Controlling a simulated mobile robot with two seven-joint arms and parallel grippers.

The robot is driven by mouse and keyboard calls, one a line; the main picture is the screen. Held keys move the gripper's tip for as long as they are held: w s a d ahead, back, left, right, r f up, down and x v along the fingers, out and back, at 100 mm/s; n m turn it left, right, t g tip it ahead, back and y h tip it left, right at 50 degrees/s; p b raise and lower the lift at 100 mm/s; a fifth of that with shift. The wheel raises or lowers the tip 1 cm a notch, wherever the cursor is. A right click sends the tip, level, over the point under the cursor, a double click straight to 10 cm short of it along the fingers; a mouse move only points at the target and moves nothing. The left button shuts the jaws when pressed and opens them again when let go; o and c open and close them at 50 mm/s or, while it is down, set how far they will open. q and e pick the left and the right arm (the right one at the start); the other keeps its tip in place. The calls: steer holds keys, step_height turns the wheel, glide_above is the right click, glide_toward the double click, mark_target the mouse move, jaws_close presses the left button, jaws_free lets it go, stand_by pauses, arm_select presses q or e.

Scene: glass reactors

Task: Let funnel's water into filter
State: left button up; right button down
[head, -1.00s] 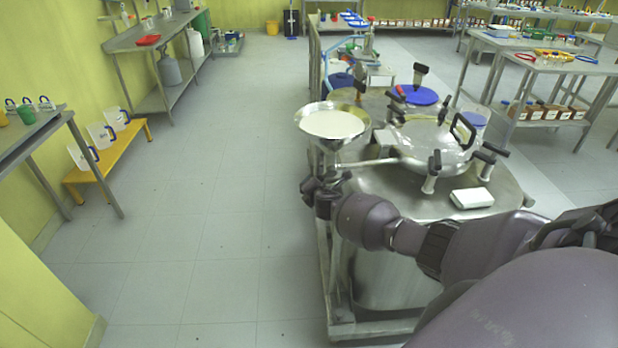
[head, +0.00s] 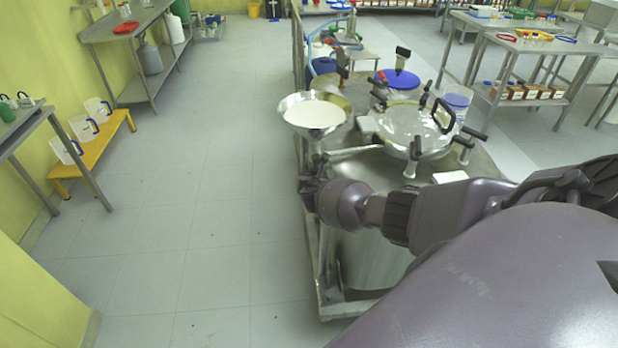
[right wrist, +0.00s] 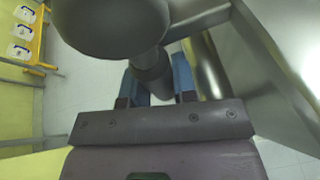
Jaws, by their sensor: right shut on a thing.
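The steel funnel (head: 318,134) holds a pale, whitish fill (head: 314,114) and stands at the left edge of the steel equipment in the head view. My right gripper (head: 312,188) is just below the funnel. In the right wrist view, its blue-padded fingers (right wrist: 157,80) are shut on a dark grey, rounded valve part (right wrist: 153,68) under a large grey round body (right wrist: 110,20). The finger contact is partly hidden. A large steel vessel (head: 365,258) with a clamped lid (head: 410,128), possibly the filter, stands right of the funnel. My left gripper is out of view.
A pipe (head: 355,150) runs from near the funnel toward the lid. Black clamp handles (head: 444,115) stick up around the lid. A yellow bench (head: 100,150) with plastic jugs stands at the left wall. The floor (head: 200,210) left of the vessel is clear.

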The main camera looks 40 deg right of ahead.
steer(key=shift+s+d, duration=0.1)
stand_by(0.4)
steer(key=c, duration=0.9)
jaws_free()
steer(key=shift+d+f, duration=0.1)
steer(key=shift+s, duration=0.15)
